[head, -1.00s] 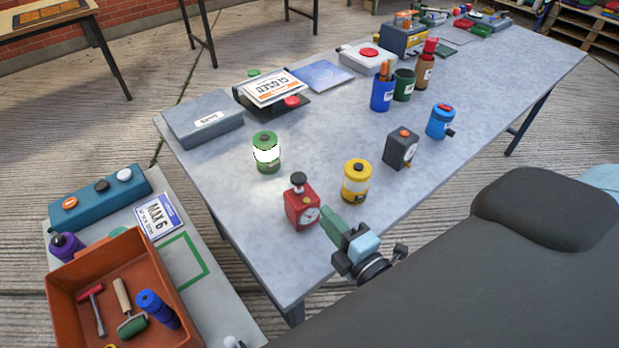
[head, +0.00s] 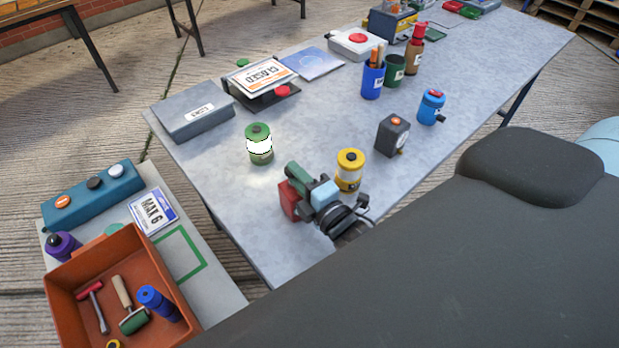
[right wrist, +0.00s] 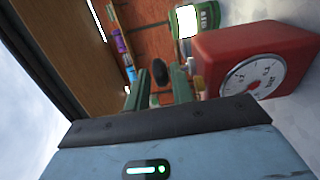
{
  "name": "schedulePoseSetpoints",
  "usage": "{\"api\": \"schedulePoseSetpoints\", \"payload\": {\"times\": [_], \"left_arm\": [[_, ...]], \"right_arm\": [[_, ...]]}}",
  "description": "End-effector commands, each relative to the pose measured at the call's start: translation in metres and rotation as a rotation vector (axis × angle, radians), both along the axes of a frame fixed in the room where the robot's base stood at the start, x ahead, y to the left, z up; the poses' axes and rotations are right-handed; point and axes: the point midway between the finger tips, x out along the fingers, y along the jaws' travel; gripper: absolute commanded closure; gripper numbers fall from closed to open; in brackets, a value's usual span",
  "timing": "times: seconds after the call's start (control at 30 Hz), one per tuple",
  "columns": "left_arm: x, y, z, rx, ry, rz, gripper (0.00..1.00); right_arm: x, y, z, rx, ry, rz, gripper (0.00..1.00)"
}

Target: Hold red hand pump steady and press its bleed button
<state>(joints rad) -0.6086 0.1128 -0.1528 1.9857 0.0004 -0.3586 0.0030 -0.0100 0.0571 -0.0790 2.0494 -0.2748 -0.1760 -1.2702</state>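The red hand pump (head: 288,201) stands on the grey table, largely hidden in the head view behind my right gripper (head: 297,177). In the right wrist view its red body (right wrist: 240,45) and white dial gauge (right wrist: 254,75) show at the right. In that view a black knob (right wrist: 159,71) shows between the two green fingers of my right gripper (right wrist: 160,92), with gaps on both sides. The right gripper is open; I cannot tell whether it touches the pump. I cannot make out a separate bleed button. My left gripper is out of view.
A yellow canister (head: 349,170) stands close right of my right gripper. A green canister (head: 259,145) stands behind it, and a dark gauge box (head: 391,135) farther right. An orange bin (head: 64,281) of tools sits at lower left. The table's front left is clear.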

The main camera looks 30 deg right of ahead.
Motion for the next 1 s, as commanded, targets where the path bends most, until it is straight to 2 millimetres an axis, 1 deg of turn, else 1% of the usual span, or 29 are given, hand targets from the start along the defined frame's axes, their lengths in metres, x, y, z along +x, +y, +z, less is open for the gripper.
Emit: {"api": "schedulePoseSetpoints", "payload": {"times": [0.03,0.13,0.43,0.6,0.63,0.8,0.83,0.87,1.0], "left_arm": [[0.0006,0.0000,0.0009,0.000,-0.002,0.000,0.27],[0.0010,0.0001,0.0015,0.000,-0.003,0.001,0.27],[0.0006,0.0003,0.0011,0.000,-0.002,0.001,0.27],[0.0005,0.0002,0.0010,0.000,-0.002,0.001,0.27],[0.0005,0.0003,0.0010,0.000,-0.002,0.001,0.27],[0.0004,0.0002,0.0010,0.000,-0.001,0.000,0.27],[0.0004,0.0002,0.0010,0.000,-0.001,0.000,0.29],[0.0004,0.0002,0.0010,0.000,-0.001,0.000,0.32],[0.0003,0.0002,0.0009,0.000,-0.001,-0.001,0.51]], "right_arm": [[0.0046,0.0004,0.0008,0.001,-0.001,0.000,0.76],[0.0090,0.0006,0.0004,0.002,0.000,0.000,0.76],[0.0105,0.0006,-0.0006,0.001,0.002,0.000,0.76],[0.0104,0.0005,-0.0005,0.001,0.001,0.000,0.99],[0.0103,0.0005,-0.0004,0.001,0.001,0.000,1.00],[0.0103,0.0005,-0.0003,0.001,0.001,0.000,1.00],[0.0103,0.0004,-0.0003,0.001,0.001,0.000,1.00],[0.0103,0.0004,-0.0002,0.001,0.001,0.000,1.00],[0.0103,0.0004,-0.0001,0.001,0.001,0.000,1.00]]}}
